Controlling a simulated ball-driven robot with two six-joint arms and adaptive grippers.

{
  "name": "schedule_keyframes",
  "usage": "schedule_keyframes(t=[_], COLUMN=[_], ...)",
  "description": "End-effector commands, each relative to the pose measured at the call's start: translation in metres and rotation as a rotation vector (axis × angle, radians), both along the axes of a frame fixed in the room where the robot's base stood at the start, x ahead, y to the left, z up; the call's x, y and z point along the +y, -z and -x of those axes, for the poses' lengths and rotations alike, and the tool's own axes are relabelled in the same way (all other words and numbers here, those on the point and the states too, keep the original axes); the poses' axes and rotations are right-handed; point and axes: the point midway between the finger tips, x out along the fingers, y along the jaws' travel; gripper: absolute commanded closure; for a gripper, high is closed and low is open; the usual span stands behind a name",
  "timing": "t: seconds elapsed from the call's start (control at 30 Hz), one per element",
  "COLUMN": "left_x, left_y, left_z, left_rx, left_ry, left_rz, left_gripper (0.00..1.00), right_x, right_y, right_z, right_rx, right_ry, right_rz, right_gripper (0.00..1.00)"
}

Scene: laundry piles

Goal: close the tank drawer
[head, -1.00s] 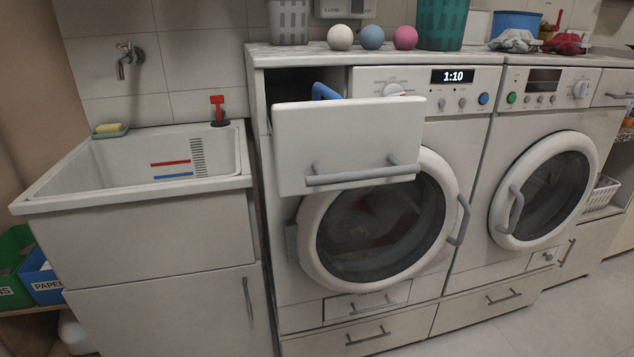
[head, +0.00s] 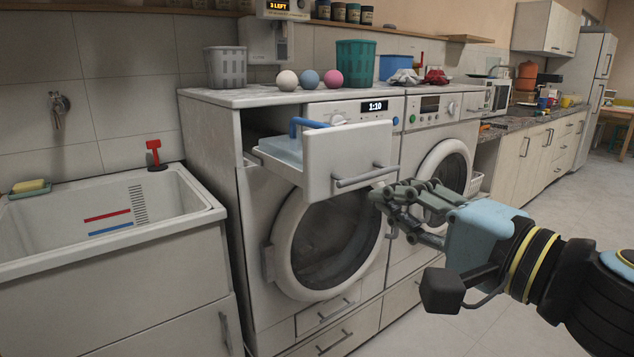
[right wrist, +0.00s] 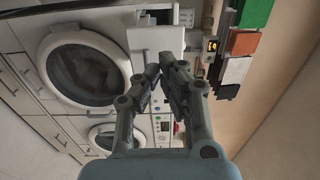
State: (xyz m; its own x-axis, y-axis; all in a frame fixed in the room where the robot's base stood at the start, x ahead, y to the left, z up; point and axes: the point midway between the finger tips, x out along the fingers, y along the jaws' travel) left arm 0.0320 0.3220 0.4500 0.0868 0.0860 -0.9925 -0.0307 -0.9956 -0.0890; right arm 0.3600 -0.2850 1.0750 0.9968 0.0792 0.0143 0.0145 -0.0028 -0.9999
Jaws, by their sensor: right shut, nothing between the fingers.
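The tank drawer (head: 345,158) is pulled out of the upper left of the left washing machine (head: 263,188). Its white front panel carries a grey bar handle (head: 362,178), and a blue hooked piece (head: 305,124) rises from its tray. My right gripper (head: 384,208) is shut and empty, just right of and slightly below the handle in the head view. I cannot tell whether it touches the drawer. In the right wrist view the shut fingers (right wrist: 160,68) point toward the white drawer front (right wrist: 155,38). My left gripper is not in view.
A sink (head: 100,215) stands left of the machine. The machine's top holds a grey basket (head: 225,68), several balls and a teal basket (head: 355,62). A second washing machine (head: 440,160) stands to the right. The floor in front is open at right.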

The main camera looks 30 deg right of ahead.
Motion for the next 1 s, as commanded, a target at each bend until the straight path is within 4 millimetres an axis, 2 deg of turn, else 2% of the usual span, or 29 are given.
schedule_keyframes(t=[0.13, 0.27, 0.47, 0.67, 0.93, 1.0], left_x=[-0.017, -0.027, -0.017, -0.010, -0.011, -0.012], left_y=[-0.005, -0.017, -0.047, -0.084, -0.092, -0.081], left_z=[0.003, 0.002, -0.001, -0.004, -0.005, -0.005], left_rx=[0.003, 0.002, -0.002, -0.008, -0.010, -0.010], left_ry=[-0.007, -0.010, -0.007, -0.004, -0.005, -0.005], left_rz=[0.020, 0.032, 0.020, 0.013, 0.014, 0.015], left_gripper=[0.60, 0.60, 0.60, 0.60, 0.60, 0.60], right_x=[-0.001, 0.000, 0.003, 0.005, 0.007, 0.007], right_y=[0.004, 0.000, -0.003, -0.003, 0.002, 0.007], right_z=[-0.005, -0.020, -0.051, -0.074, -0.100, -0.109], right_rx=[0.016, 0.012, 0.009, 0.013, 0.011, 0.009], right_ry=[0.005, 0.007, 0.005, 0.003, 0.002, 0.004], right_rz=[0.002, -0.004, -0.007, -0.005, -0.004, -0.002], right_gripper=[1.00, 1.00, 1.00, 1.00, 1.00, 1.00])
